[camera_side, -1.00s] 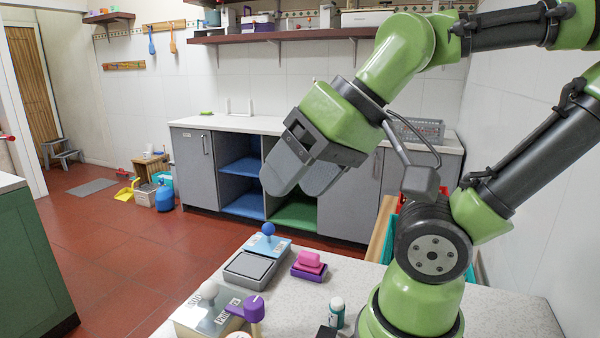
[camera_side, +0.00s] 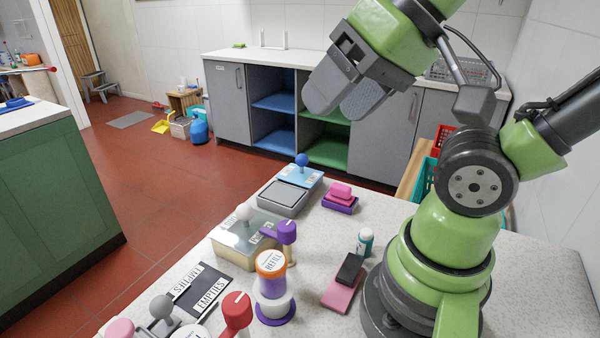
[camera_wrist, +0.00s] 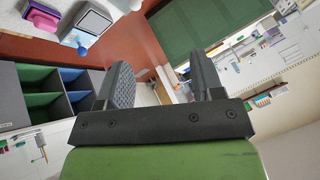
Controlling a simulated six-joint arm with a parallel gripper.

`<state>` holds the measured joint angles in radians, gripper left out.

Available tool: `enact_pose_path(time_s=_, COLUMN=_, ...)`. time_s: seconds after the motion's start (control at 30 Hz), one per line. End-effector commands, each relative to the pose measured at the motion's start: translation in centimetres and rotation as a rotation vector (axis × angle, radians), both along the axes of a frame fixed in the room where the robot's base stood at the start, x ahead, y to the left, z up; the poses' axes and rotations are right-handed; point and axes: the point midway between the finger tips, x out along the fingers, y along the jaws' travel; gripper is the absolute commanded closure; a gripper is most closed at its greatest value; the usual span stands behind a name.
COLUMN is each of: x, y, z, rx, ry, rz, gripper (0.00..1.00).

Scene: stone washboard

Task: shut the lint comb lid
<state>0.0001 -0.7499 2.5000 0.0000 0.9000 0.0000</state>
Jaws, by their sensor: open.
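No lid in view carries readable words for a lint comb, so I cannot tell which one it is. A grey box (camera_side: 283,197) has a blue plate with a blue ball knob (camera_side: 302,160) at its far side. A clear box (camera_side: 238,248) has a whitish knob and a partly hidden label. A black lid marked EMPTIES (camera_side: 202,290) with a grey ball knob is at the front. My gripper (camera_side: 342,100) is open and empty, high above and beyond the counter. Its two fingers also show apart in the wrist view (camera_wrist: 160,78).
A purple-handled item (camera_side: 285,232), an orange-topped REFILL jar (camera_side: 271,265) and a red-knobbed item (camera_side: 236,310) crowd the near counter. A pink and purple block (camera_side: 340,197), a small bottle (camera_side: 365,242) and a black-and-pink block (camera_side: 345,282) are near my base. The counter's right side is clear.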

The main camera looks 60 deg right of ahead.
Motion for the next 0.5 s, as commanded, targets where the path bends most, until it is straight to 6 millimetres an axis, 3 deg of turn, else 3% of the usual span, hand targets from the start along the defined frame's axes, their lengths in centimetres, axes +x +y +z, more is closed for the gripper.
enact_pose_path(time_s=0.03, x=0.0, y=0.0, z=0.0, rx=-0.001, ry=0.0, rz=0.0, gripper=0.51)
enact_pose_path(time_s=0.23, x=2.6, y=-1.1, z=1.5, rx=-0.03, ry=0.045, rz=0.002, gripper=0.97)
enact_pose_path(time_s=0.37, x=6.6, y=-3.4, z=2.8, rx=-0.062, ry=0.109, rz=0.021, gripper=1.0)
enact_pose_path(time_s=0.5, x=11.1, y=-7.4, z=3.2, rx=-0.075, ry=0.171, rz=0.054, gripper=1.0)
